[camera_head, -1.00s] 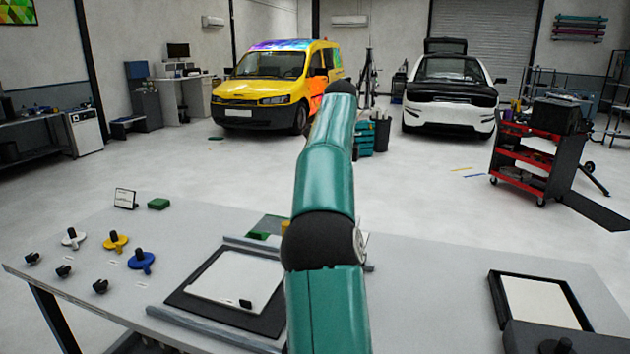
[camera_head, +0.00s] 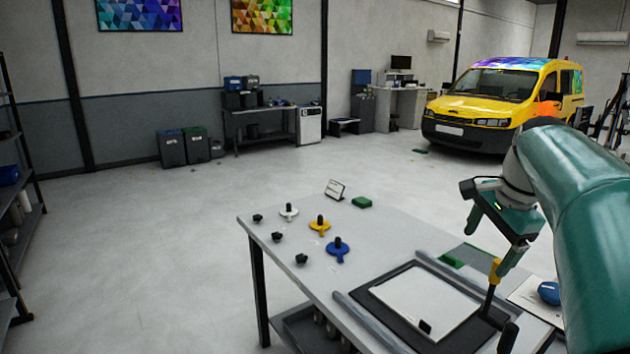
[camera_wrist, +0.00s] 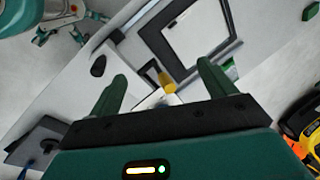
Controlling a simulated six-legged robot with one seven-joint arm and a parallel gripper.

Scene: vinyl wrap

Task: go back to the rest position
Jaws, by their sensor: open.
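My gripper (camera_head: 494,240) hangs from my teal arm at the right of the head view, above the right part of the grey worktable (camera_head: 300,275). In the wrist view my gripper (camera_wrist: 163,85) shows two green fingers spread apart with nothing clamped between them. A yellow-topped tool (camera_head: 493,272) stands below the gripper in the head view, near the black-framed board (camera_head: 395,278). In the wrist view the yellow top (camera_wrist: 167,83) appears between the fingers, beyond them; the exact gap cannot be told.
Black knobs (camera_head: 302,259) and white (camera_head: 289,212), yellow (camera_head: 320,226) and blue (camera_head: 338,250) handled pieces stand on the table's left part. A small sign (camera_head: 335,189) and green block (camera_head: 362,202) are behind. The floor left is open; a yellow van (camera_head: 490,110) stands behind.

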